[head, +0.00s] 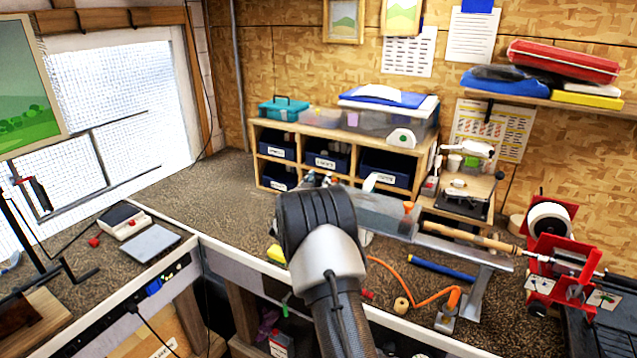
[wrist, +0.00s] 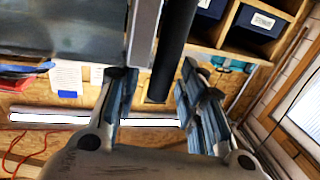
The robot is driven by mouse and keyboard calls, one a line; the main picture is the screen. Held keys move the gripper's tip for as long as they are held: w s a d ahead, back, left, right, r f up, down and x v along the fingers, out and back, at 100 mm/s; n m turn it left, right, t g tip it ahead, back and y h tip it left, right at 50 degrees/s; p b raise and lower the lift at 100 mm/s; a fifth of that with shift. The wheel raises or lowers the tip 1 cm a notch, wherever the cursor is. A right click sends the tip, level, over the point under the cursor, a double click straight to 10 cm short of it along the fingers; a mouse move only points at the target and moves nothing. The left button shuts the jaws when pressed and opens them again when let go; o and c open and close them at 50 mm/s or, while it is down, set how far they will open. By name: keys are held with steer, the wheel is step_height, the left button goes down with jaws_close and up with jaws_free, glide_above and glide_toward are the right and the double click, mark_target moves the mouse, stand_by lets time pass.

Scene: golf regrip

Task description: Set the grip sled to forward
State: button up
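I cannot tell for certain which part is the grip sled. A red clamp stand (head: 555,255) with a white roll stands at the right in the head view. A tan grip (head: 468,238) on a shaft runs from it toward a long grey metal trough (head: 388,214) at the centre. My gripper (wrist: 155,82) is open in the wrist view, with its two blue-grey fingers apart. A dark bar (wrist: 175,38) and a pale metal bar (wrist: 143,35) show between and beyond the fingertips; contact is not clear. In the head view my wrist hides the fingers.
A wooden cubby shelf (head: 345,135) with dark bins stands behind the trough. An orange hose (head: 420,292) and a blue tube (head: 443,267) lie on the bench in front. The back-left bench is mostly clear.

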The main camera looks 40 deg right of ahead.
mark_target(409, 208)
jaws_close()
stand_by(0.5)
steer(key=s+d+b, duration=0.3)
steer(key=s+b, duration=0.1)
steer(key=s, duration=0.4)
steer(key=s+d+b, duration=0.4)
steer(key=s, duration=0.5)
steer(key=s+d+b, duration=0.4)
steer(key=s, duration=0.5)
steer(key=shift+s+f+b, duration=0.1)
steer(key=shift+f+b, duration=0.05)
steer(key=shift+b, duration=0.15)
steer(key=shift+a, duration=0.1)
steer(key=shift+o, duration=0.6)
jaws_free()
steer(key=shift+a, duration=0.1)
